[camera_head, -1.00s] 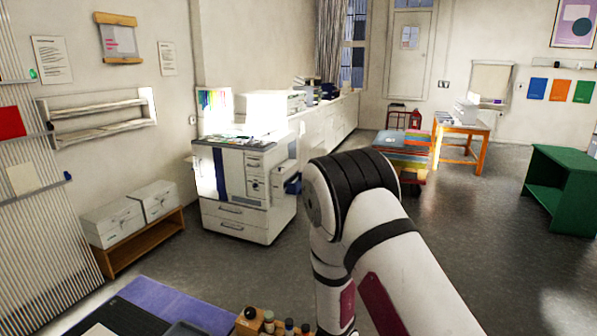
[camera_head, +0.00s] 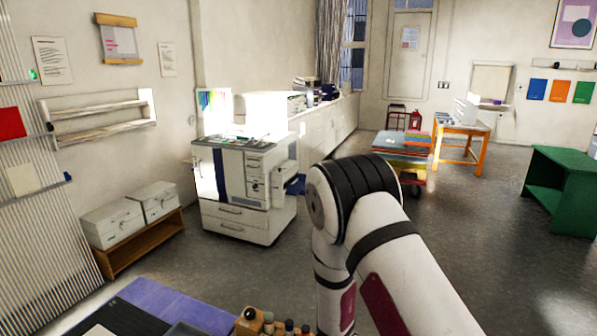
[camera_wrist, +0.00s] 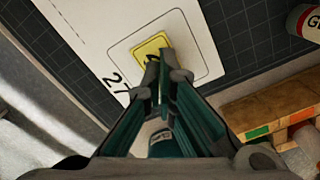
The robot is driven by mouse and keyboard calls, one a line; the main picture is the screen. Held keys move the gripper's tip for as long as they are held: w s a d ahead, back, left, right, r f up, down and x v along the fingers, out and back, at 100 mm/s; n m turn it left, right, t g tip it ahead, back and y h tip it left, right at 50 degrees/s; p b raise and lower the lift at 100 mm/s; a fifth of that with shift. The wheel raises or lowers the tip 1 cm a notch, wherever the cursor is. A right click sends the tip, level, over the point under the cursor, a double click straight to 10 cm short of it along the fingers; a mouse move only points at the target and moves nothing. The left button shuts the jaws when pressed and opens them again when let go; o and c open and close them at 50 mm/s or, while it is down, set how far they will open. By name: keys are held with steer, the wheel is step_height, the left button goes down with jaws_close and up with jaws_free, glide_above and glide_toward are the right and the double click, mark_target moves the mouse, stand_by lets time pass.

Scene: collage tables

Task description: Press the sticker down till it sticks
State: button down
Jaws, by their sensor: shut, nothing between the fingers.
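The sticker (camera_wrist: 151,46) is a small yellow square with a dark mark on it. In the wrist view it lies inside a rounded outline printed on a white sheet (camera_wrist: 98,52), near the printed number 27. My gripper (camera_wrist: 161,78) is shut and empty, with its fingertips at the sticker's lower edge and covering part of it. I cannot tell whether the tips touch the sticker or hover just above it. In the head view the gripper and sticker are out of sight, hidden below the picture edge.
The sheet lies on a dark gridded mat (camera_wrist: 235,38). A white bottle (camera_wrist: 305,22) is at the upper right of the wrist view, above a wooden rack (camera_wrist: 270,108). In the head view, a purple-topped table (camera_head: 175,305) and small bottles (camera_head: 268,322) show at the bottom.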

steer(key=shift+f, duration=0.65)
stand_by(0.6)
steer(key=shift+r+p, duration=0.4)
steer(key=shift+r, duration=3.15)
